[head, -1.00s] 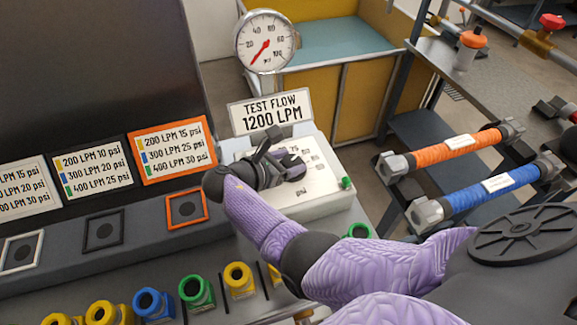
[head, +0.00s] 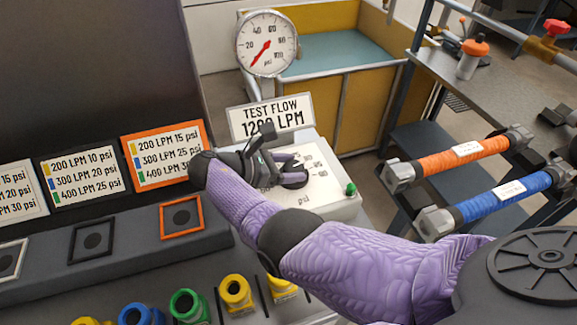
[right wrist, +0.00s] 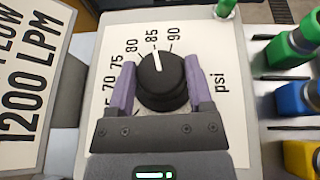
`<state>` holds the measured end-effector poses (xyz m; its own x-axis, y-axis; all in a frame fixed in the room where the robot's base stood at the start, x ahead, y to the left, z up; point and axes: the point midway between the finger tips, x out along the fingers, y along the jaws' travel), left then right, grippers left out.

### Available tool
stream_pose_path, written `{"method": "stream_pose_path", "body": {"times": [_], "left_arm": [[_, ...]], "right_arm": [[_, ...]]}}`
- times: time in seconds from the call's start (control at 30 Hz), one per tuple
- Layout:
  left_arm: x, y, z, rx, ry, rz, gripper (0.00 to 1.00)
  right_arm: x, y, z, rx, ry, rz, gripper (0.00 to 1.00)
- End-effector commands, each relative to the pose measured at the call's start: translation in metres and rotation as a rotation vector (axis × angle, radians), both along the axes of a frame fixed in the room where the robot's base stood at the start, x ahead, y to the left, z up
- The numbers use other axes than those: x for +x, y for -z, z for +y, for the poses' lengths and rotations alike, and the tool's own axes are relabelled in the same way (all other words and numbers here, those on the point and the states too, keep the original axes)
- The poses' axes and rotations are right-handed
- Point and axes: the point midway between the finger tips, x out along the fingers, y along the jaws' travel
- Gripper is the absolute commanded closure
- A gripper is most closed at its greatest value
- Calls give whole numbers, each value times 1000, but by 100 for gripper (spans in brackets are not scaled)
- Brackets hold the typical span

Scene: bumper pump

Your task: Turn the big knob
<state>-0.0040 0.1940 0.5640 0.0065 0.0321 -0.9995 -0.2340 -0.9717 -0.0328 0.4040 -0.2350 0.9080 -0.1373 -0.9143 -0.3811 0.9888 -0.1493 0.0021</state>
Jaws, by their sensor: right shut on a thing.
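The big knob (right wrist: 162,82) is black and round with a white pointer line, on a white control box (head: 325,200) with a psi scale. In the right wrist view the line points at about 85. In the head view the knob (head: 293,172) is partly hidden by my gripper. My right gripper (right wrist: 158,78) is shut on the knob, one purple finger on each side of it. It also shows in the head view (head: 284,168), reaching in from the left side of the knob. My left gripper is not in view.
A round gauge (head: 267,45) stands behind the box, its red needle near the low end. A TEST FLOW 1200 LPM sign (head: 270,117) stands between them. Orange (head: 450,160) and blue (head: 500,195) hoses lie at right.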

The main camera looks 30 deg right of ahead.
Motion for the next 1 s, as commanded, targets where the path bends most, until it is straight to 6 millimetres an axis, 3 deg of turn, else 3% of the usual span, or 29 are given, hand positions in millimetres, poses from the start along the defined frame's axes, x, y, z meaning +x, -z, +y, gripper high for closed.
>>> {"method": "stream_pose_path", "body": {"times": [0.1,0.13,0.27,0.57,0.8,1.0], "left_arm": [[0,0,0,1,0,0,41],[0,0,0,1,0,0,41],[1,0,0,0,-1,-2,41],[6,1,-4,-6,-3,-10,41],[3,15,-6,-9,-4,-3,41],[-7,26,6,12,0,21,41]], "right_arm": [[-1,3,0,5,1,6,93],[-1,3,0,5,1,6,30],[-1,2,0,4,1,5,2],[1,-2,8,3,-1,2,0],[10,-21,62,5,-4,3,0],[13,-33,89,3,0,5,0]]}}
